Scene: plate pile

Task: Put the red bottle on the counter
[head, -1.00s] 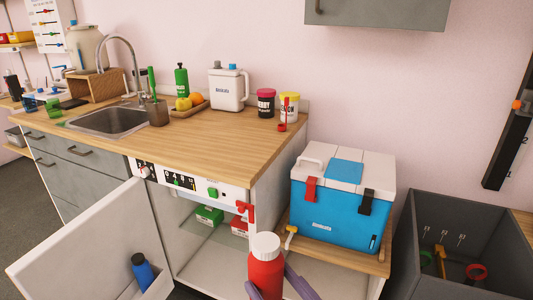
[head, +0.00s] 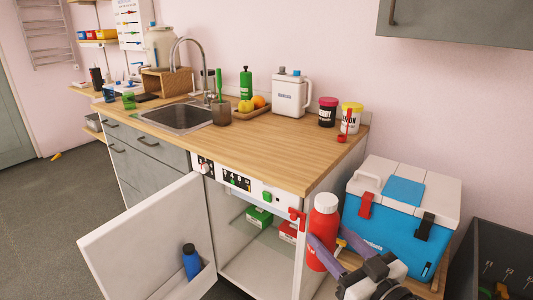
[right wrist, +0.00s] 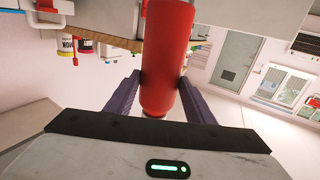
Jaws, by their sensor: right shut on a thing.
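The red bottle (head: 322,240) with a white cap is upright in the head view, in front of the counter's right end and left of the blue cooler. My right gripper (head: 322,255) is shut on the red bottle, its purple fingers on either side of the body. In the right wrist view the bottle (right wrist: 166,60) fills the middle between the fingers (right wrist: 160,90). The wooden counter (head: 235,150) stands behind and to the left, its top higher in the picture than the bottle. My left gripper is not in view.
The counter's front middle is clear. A white jug (head: 291,95), a black jar (head: 327,112) and a yellow-lidded jar (head: 350,118) stand at its back right. An open cabinet door (head: 140,235) holds a blue bottle (head: 191,262). The cooler (head: 400,210) is at the right.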

